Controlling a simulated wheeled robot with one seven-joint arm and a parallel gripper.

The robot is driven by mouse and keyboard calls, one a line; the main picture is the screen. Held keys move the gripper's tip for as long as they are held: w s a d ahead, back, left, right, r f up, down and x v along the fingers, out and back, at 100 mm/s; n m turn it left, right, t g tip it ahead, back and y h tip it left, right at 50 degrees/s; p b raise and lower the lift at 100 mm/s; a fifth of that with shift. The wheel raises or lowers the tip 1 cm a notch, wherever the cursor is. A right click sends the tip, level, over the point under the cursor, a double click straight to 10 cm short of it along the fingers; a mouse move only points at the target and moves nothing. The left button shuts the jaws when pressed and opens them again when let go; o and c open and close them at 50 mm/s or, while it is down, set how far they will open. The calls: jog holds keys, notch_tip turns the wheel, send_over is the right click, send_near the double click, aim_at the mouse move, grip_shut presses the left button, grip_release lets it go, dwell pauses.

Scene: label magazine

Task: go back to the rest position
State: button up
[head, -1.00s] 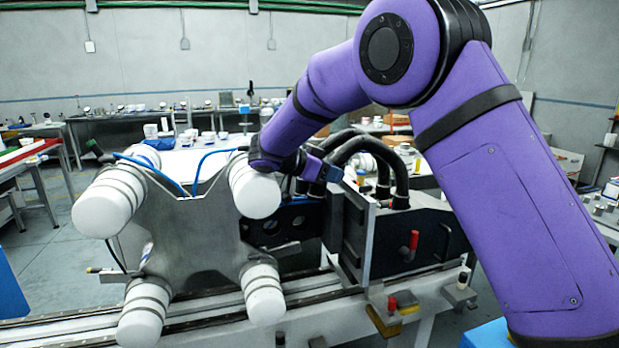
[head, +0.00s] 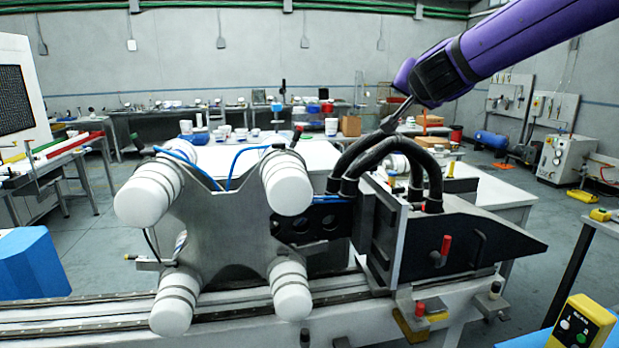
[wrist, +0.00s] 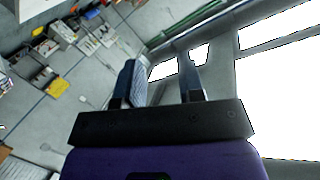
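My gripper (head: 403,106) is high at the upper right of the head view, at the end of my purple arm, which comes in from the right edge. In the wrist view my gripper (wrist: 160,78) shows two dark blue fingers standing apart, with nothing between them. The label magazine is a metal plate (head: 228,232) with white cylinders (head: 288,187) at its corners. It stands on a rail, left of and below my gripper, and nothing touches it.
A dark housing (head: 460,240) with black hoses (head: 432,175) stands right of the plate on the rail (head: 130,308). A yellow control box (head: 580,325) is at the lower right, and a blue block (head: 32,265) at the left. The space around my raised arm looks clear.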

jog(key=s+d+f+n+g, duration=0.2)
jog(key=s+d+f+g, duration=0.1)
jog(key=s, duration=0.9)
jog(key=s+d+f+n+g, duration=0.2)
jog(key=s+f, duration=0.4)
jog(key=s, duration=0.6)
jog(key=s+d+f+n+g, duration=0.2)
jog(key=s+d+f+g, duration=0.2)
jog(key=s, duration=0.8)
jog(key=shift+s+d+f+g+y, duration=0.2)
jog(key=shift+s+f+g+y, duration=0.15)
jog(key=shift+f+g, duration=0.25)
